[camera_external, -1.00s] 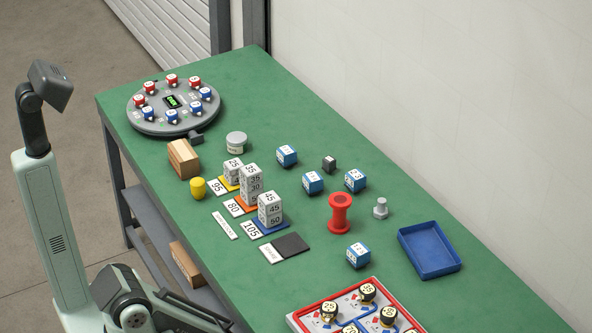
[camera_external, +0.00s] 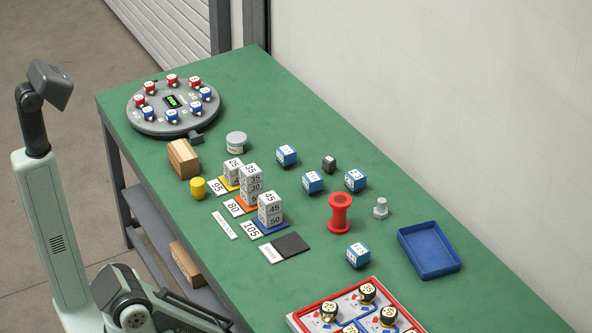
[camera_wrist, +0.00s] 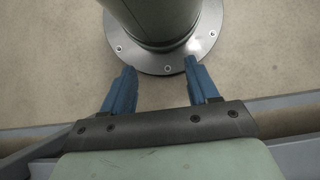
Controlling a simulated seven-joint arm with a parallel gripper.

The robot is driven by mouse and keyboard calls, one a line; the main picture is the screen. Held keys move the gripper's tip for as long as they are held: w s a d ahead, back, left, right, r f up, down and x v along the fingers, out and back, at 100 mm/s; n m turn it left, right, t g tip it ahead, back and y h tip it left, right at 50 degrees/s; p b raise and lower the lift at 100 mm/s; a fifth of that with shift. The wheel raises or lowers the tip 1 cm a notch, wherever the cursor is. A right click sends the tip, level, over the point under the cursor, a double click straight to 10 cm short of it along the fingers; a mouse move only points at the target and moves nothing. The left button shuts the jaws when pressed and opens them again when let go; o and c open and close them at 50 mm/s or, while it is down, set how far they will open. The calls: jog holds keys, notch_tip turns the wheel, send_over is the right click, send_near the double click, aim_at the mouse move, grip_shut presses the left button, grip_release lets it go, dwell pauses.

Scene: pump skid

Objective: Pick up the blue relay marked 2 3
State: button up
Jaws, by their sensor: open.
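Several blue relays with white marked tops stand on the green table in the external view. One is at the back (camera_external: 287,156), one left of centre (camera_external: 312,183), one to its right (camera_external: 355,181) and one nearer the front (camera_external: 358,256). Their markings are too small to read surely, so I cannot tell which is 2 3. My gripper (camera_wrist: 160,68) is open and empty in the wrist view, its blue fingers apart, over the floor and a round metal base plate. No relay shows in that view.
A red spool (camera_external: 340,214), grey bolt (camera_external: 381,208) and small dark block (camera_external: 329,164) stand near the relays. A blue tray (camera_external: 429,250) is to the right. A round device (camera_external: 173,105) is at the far end, a red-rimmed panel (camera_external: 398,309) in front.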

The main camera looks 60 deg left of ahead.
jog(key=o, duration=0.4)
